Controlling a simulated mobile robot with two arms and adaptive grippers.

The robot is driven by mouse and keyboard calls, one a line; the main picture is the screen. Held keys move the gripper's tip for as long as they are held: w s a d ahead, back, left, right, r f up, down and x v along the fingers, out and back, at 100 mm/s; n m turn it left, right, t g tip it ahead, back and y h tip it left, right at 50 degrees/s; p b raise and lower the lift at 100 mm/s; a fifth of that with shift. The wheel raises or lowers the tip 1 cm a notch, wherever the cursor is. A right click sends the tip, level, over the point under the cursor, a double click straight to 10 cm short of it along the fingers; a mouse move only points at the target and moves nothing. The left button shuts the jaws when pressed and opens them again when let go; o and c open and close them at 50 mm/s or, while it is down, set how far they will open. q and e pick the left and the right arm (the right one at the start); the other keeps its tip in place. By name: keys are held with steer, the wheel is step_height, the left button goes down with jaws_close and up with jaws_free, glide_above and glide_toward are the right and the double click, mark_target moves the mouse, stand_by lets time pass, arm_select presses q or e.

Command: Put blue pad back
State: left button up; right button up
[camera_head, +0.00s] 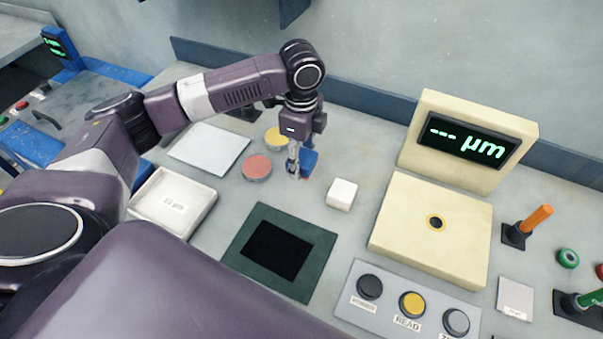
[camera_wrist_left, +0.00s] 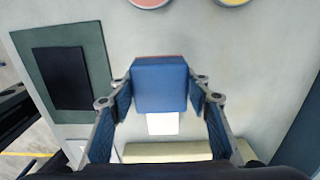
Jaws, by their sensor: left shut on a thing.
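The blue pad (camera_head: 309,160) is a small blue block in the head view, at the tip of my left gripper (camera_head: 297,170). My left gripper is shut on it, above the grey table. In the left wrist view the blue pad (camera_wrist_left: 160,86) sits between the two fingers of the left gripper (camera_wrist_left: 160,95), with a thin reddish edge at its far side. Whether it touches the table cannot be told. My right gripper is not in view.
A white block (camera_head: 342,194) stands right of the gripper. A red disc (camera_head: 257,167) and a yellow disc (camera_head: 277,138) lie to its left. A green-framed black mat (camera_head: 318,258), a white tray (camera_head: 211,207) and a cream gauge (camera_head: 436,218) stand around it.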

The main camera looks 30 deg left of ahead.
mark_target(302, 157)
arm_select(q)
steer(key=shift+f+p, duration=0.45)
steer(key=shift+f, duration=3)
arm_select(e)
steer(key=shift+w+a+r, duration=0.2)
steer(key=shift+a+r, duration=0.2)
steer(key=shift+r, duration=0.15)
arm_select(q)
steer(key=shift+f, duration=0.1)
steer(key=o, duration=1.1)
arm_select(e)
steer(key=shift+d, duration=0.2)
arm_select(q)
steer(key=shift+r, duration=0.4)
step_height(302, 157, up, 12)
steer(key=b, duration=0.2)
steer(key=shift+f+b, duration=0.25)
steer(key=shift+b, duration=0.05)
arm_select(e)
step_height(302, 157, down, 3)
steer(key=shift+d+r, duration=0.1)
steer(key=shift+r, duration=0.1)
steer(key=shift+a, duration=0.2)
